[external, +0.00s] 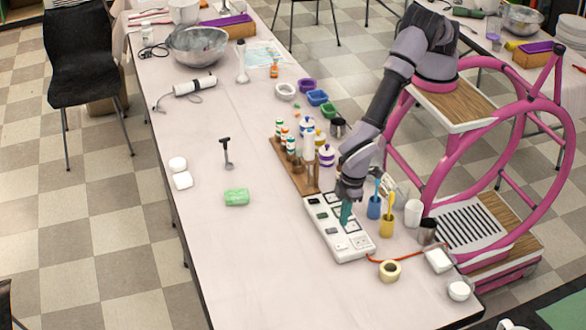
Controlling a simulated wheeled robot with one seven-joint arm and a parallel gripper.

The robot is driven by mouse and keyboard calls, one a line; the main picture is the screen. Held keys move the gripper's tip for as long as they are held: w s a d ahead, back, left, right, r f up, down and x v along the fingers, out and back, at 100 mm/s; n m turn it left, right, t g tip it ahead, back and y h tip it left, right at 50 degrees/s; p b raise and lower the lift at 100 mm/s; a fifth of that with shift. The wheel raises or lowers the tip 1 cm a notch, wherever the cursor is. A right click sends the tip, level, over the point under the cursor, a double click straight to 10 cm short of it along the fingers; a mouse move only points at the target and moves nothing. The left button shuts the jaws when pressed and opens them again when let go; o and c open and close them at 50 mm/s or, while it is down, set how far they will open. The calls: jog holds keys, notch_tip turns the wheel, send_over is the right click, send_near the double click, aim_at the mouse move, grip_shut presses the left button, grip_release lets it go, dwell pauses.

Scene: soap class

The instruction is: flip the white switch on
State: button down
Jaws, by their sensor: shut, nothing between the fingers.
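A white power strip (352,254) lies on the table, running from upper left to lower right, with sockets along its right side and a row of small switches along its left. Several of the switches look dark. A pale one (342,246) shows near the strip's lower end, and its on or off position is too small to tell. The fingers hide part of the sockets. I cannot tell whether the fingertips touch the strip.
A wooden rack with bottles (296,172) stands just behind the strip. Blue (374,208) and yellow (387,226) cups with brushes stand to its right. The table is clear at lower left, beyond a green sponge (237,197).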

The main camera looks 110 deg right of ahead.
aim_at(338, 246)
jog(key=f, duration=0.5)
jog(key=w+f, duration=0.1)
jog(key=f, duration=0.2)
jog(key=shift+f, duration=0.35)
jog(key=shift+w+f, duration=0.1)
jog(key=shift+f, duration=0.15)
jog(key=shift+s+r, duration=0.2)
jog(key=shift+s, duration=0.6)
jog(key=shift+r, duration=0.1)
notch_tip(338, 246, up, 14)
jog(key=s, duration=0.1)
jog(key=shift+s, duration=0.35)
